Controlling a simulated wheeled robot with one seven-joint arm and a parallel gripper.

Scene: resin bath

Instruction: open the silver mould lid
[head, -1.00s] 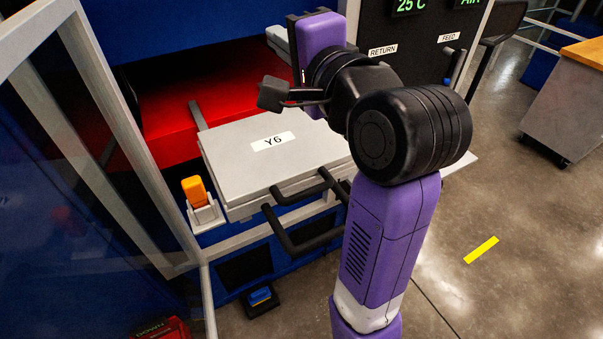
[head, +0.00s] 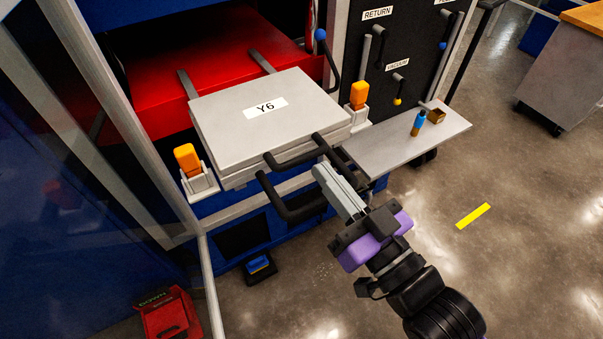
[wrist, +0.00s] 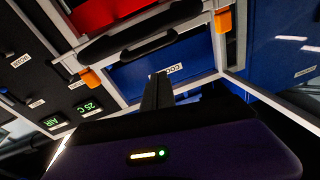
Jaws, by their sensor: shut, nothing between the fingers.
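The silver mould (head: 225,125), labelled Y6, lies shut, its lid (head: 300,90) flat on the lower half. A black U-shaped handle (head: 298,156) juts from the lid's front, and a second black handle (head: 290,213) sits lower. My gripper (head: 320,171) is shut and empty. It points up-left at the handles' right end, overlapping them in the head view; I cannot tell whether it touches. In the wrist view the closed fingers (wrist: 158,88) point toward the black handle bars (wrist: 140,30), which lie apart from the tips in the picture.
Orange blocks in white holders flank the mould at left (head: 187,158) and right (head: 358,97). A red platen (head: 200,70) lies behind. A side shelf (head: 400,150) holds a blue bottle (head: 418,124). A black panel (head: 395,50) carries levers. Floor at lower right is clear.

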